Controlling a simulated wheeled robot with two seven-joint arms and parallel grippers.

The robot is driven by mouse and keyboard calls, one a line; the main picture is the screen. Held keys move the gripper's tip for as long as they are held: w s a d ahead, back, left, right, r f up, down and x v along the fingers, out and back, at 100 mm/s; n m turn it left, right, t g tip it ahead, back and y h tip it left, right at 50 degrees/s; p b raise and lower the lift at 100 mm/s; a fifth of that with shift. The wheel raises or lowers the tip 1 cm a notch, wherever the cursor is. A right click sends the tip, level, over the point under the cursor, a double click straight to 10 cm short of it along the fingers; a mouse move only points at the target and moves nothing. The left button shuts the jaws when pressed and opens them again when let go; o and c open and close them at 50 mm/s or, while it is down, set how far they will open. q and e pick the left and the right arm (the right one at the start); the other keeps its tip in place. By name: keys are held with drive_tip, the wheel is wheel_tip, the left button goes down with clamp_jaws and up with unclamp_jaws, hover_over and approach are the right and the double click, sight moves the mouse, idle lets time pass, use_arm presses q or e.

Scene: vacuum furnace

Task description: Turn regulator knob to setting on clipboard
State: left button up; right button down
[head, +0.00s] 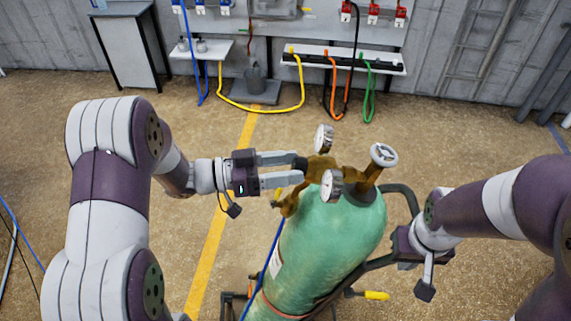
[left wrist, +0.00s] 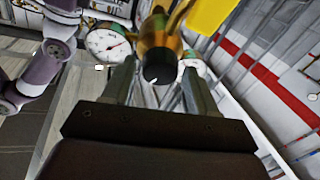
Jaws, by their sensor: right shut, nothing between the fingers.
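The brass regulator (head: 322,168) sits on top of the green gas cylinder (head: 325,250). It carries two round white gauges (head: 324,138) (head: 331,183); one gauge (left wrist: 107,43) shows its dial in the left wrist view. The black regulator knob (left wrist: 162,66) points toward my left gripper (head: 296,169). The left gripper is open, with one finger on each side of the knob and small gaps visible. My right gripper (head: 404,246) is shut beside the cylinder's right side; its fingertips are mostly hidden. I cannot make out a clipboard.
A silver valve handwheel (head: 384,155) tops the cylinder. A dark cart handle (head: 402,190) stands to its right. A blue hose (head: 268,255) runs down its left side. A yellow panel (left wrist: 211,14) shows in the left wrist view. Wall shelves (head: 345,61) stand at the back.

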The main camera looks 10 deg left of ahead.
use_arm(q)
drive_tip(key=shift+d, duration=0.15)
drive_tip(key=c, duration=0.7)
drive_tip(key=shift+f+m+b, duration=0.2)
drive_tip(key=shift+m+b, duration=0.6)
drive_tip(key=shift+b, duration=0.2)
drive_tip(key=shift+r+g, duration=0.25)
drive_tip(key=shift+g, duration=0.05)
drive_tip(key=o, duration=1.1)
drive_tip(key=shift+c, duration=0.2)
drive_tip(key=shift+d, duration=0.1)
drive_tip(key=shift+a+f, duration=0.1)
drive_tip(key=shift+a, duration=0.15)
drive_tip(key=b+v, duration=0.5)
drive_tip(key=v, duration=0.7)
